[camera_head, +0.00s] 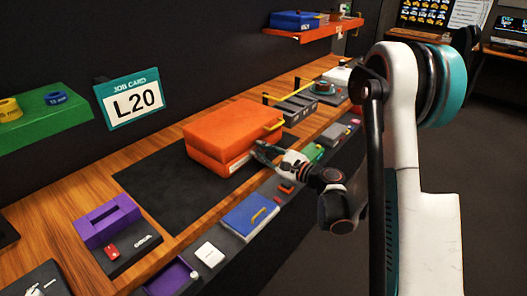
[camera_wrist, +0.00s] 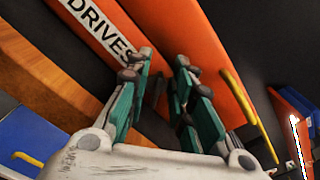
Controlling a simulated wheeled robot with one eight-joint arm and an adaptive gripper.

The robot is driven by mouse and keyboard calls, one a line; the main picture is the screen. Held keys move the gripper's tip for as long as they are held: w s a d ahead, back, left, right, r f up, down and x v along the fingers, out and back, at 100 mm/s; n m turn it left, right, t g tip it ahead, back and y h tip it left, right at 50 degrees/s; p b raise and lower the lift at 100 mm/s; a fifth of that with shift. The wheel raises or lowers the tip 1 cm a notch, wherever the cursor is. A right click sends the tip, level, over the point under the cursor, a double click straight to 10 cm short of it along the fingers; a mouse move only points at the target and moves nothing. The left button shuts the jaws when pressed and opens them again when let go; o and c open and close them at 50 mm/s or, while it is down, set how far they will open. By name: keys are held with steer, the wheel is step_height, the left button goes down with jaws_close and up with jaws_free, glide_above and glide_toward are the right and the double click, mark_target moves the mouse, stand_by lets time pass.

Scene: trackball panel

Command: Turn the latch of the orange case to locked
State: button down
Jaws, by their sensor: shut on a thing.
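The orange case (camera_head: 222,130) lies closed on a dark mat on the wooden bench. A yellow handle (camera_head: 270,132) stands out from its right end. My gripper (camera_head: 262,152) is at the case's front face, near its right corner. In the wrist view the two fingers of my gripper (camera_wrist: 163,68) straddle a small dark part at the seam of the orange case (camera_wrist: 192,30), and are shut on it. This part appears to be the latch; the fingers hide most of it, so I cannot tell its angle. A white label reading DRIVES (camera_wrist: 98,28) is beside the fingers.
A blue case (camera_head: 250,217) and a purple block (camera_head: 107,220) are along the front left. Grey units (camera_head: 295,108) stand behind the orange case's right end. A green shelf (camera_head: 45,117) and an orange shelf (camera_head: 315,32) are on the wall. The dark mat (camera_head: 150,185) is bare at left.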

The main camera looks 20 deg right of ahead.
steer(key=n, duration=0.2)
steer(key=f+n, duration=0.1)
steer(key=n, duration=0.2)
steer(key=shift+s+a+n, duration=0.2)
steer(key=shift+n, duration=0.1)
steer(key=shift+a+f+n, duration=0.1)
steer(key=shift+f+n, duration=0.05)
steer(key=shift+n, duration=0.95)
steer(key=shift+f+n, duration=0.15)
steer(key=shift+n, duration=0.95)
steer(key=c, duration=1.8)
jaws_free()
